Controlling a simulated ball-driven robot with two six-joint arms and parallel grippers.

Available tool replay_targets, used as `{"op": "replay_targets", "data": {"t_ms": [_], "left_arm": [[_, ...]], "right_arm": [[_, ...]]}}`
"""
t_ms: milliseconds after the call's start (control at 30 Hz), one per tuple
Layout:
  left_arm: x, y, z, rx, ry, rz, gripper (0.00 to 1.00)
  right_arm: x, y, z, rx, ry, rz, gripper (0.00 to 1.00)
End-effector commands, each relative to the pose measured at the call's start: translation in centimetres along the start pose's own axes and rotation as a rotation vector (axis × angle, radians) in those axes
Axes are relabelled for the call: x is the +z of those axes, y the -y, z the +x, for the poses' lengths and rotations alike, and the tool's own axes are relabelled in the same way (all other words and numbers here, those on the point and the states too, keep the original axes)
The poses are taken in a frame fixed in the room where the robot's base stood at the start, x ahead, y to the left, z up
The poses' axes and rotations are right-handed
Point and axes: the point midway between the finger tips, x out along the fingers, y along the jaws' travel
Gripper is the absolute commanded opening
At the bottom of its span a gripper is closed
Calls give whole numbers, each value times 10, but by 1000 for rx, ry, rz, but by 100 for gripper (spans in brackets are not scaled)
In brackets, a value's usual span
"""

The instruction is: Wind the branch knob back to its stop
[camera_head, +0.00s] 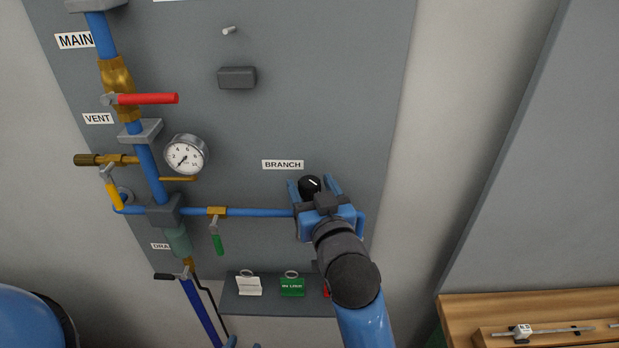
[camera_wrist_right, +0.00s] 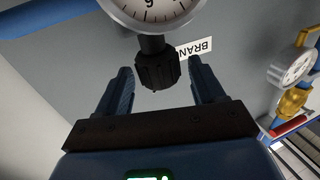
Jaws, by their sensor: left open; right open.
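The branch knob (camera_head: 310,184) is a black round knob with a white pointer line, just below the BRANCH label (camera_head: 283,164) on the grey panel. In the right wrist view the dark ribbed knob (camera_wrist_right: 157,72) sits on a stem beside a white round dial (camera_wrist_right: 155,8). My right gripper (camera_head: 314,182) is open, its two fingers on either side of the knob. In the wrist view (camera_wrist_right: 161,75) a gap shows between the knob and each finger.
Left of the knob are blue pipes, a gauge (camera_head: 186,155), a red lever (camera_head: 147,98), a yellow lever (camera_head: 114,195) and a green lever (camera_head: 217,243). White (camera_head: 248,286) and green (camera_head: 292,287) tags hang at a low shelf. A wooden bench (camera_head: 470,312) stands at lower right.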

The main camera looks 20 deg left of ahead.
Motion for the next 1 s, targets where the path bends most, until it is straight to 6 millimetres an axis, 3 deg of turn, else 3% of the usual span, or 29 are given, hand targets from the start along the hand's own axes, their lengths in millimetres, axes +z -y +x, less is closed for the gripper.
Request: {"op": "replay_targets", "data": {"t_ms": [200,533,867,1000], "left_arm": [[-5,0,0,0,0,0,43],[-5,0,0,0,0,0,43],[-5,0,0,0,0,0,43],[-5,0,0,0,0,0,43]], "right_arm": [[-1,0,15,1,-1,0,68],[0,0,18,0,-1,0,68],[0,0,17,0,0,0,19],[0,-1,17,-2,0,0,18]]}}
